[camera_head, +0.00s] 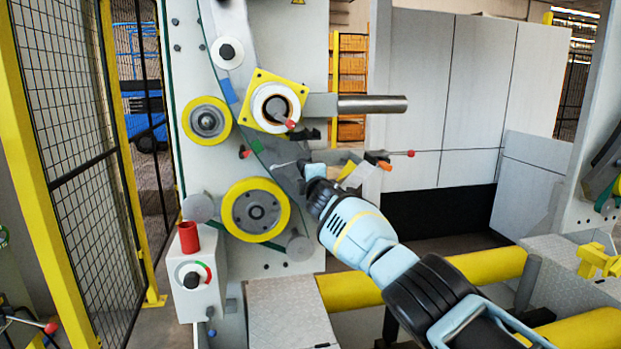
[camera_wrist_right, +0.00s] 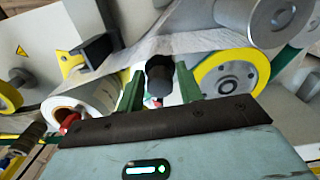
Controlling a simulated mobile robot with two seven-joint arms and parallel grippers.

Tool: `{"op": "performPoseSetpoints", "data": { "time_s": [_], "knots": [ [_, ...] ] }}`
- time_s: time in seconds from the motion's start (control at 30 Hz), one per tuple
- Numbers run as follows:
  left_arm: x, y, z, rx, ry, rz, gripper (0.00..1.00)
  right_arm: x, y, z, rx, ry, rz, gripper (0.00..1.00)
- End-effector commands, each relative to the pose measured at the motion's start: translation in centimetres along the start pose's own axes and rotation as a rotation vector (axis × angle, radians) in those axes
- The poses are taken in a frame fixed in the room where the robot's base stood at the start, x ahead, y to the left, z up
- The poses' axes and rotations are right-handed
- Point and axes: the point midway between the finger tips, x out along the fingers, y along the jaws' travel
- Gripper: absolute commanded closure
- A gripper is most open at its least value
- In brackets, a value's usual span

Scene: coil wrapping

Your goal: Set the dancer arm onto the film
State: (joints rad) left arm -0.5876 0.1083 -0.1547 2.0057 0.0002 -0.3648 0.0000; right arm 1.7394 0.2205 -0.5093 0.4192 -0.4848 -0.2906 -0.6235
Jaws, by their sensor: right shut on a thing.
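The film (camera_head: 228,62) is a grey, shiny strip. It runs down the machine's front panel, past the white core in the yellow square plate (camera_head: 292,82), towards the large yellow-rimmed roller (camera_head: 254,209). My right gripper (camera_head: 304,170) is at the film's right side, above that roller; its tips are hard to make out there. In the right wrist view, its green fingers (camera_wrist_right: 159,92) are closed around a dark cylindrical grip (camera_wrist_right: 158,78), apparently the dancer arm's handle. The film (camera_wrist_right: 185,42) shows just behind the grip; I cannot tell whether the arm touches it. My left gripper is not in view.
A smaller yellow roller (camera_head: 207,120) is at the upper left. A steel shaft (camera_head: 372,104) juts right. A control box (camera_head: 190,284) with a red cylinder on top stands lower left. A mesh fence (camera_head: 75,150) bounds the left; yellow rails (camera_head: 480,265) run below the arm.

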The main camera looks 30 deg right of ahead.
Motion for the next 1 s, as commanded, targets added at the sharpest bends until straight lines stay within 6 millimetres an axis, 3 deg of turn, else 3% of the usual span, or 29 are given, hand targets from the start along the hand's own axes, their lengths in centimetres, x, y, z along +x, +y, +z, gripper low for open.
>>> {"op": "performPoseSetpoints", "data": {
  "time_s": [0.43,0.47,0.53,0.8,1.0],
  "knots": [
    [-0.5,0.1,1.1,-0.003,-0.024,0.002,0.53,0.0,0.1,0.0,-0.016,0.001,0.002,1.00],
    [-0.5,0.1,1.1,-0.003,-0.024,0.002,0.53,0.0,0.1,0.0,-0.016,0.001,0.003,0.60],
    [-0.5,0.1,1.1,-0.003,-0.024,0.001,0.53,0.0,0.2,0.0,-0.016,0.001,0.003,0.53],
    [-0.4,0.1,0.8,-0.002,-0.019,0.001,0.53,0.0,0.2,0.0,-0.013,0.001,0.003,0.53],
    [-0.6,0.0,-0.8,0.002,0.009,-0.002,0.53,-0.6,0.5,0.0,-0.012,0.002,0.004,0.53]
  ]
}}
